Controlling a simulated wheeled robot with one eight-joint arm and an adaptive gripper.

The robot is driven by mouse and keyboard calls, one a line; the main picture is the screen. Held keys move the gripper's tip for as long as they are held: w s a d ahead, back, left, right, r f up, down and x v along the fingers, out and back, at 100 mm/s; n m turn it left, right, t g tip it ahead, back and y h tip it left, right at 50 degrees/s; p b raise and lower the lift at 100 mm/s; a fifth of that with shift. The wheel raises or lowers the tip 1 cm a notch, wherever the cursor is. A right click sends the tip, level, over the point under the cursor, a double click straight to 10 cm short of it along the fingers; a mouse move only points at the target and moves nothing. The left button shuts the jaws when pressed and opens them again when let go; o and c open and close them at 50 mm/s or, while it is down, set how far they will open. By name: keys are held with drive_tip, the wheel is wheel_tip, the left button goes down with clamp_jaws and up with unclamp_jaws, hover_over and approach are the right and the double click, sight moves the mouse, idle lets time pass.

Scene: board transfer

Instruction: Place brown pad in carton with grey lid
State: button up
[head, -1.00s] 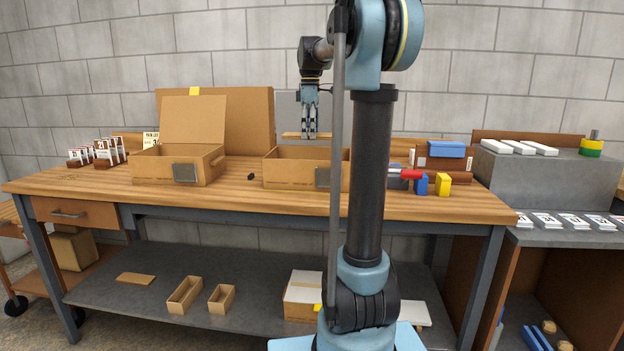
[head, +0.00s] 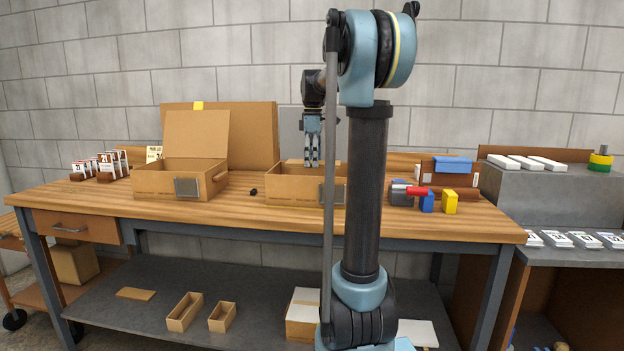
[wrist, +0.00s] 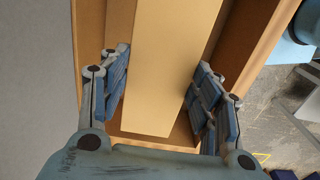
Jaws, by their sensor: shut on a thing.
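My gripper (head: 312,165) reaches down into the right-hand open carton (head: 286,190), its fingertips near rim height. The grey lid (head: 291,132) stands upright behind this carton; a grey surface also fills the left of the wrist view (wrist: 32,90). In the wrist view my gripper (wrist: 160,75) is shut on the brown pad (wrist: 165,105), a long flat tan piece between its fingers. The carton's walls (wrist: 256,50) show on either side of the pad. The head view hides the pad, and I cannot tell whether it touches the carton's floor.
A second carton (head: 160,184) with a raised brown lid stands to the left. Blue and yellow blocks (head: 450,202) and a red-handled tool (head: 416,190) lie to the right. Small cards (head: 105,165) stand at the far left. The front strip of the bench (head: 230,215) is clear.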

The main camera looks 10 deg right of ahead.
drive_tip(key=shift+f, duration=2.6)
drive_tip(key=shift+f, duration=0.6)
drive_tip(key=o, duration=0.9)
drive_tip(key=shift+r, duration=0.15)
wheel_tip(320, 180, up, 13)
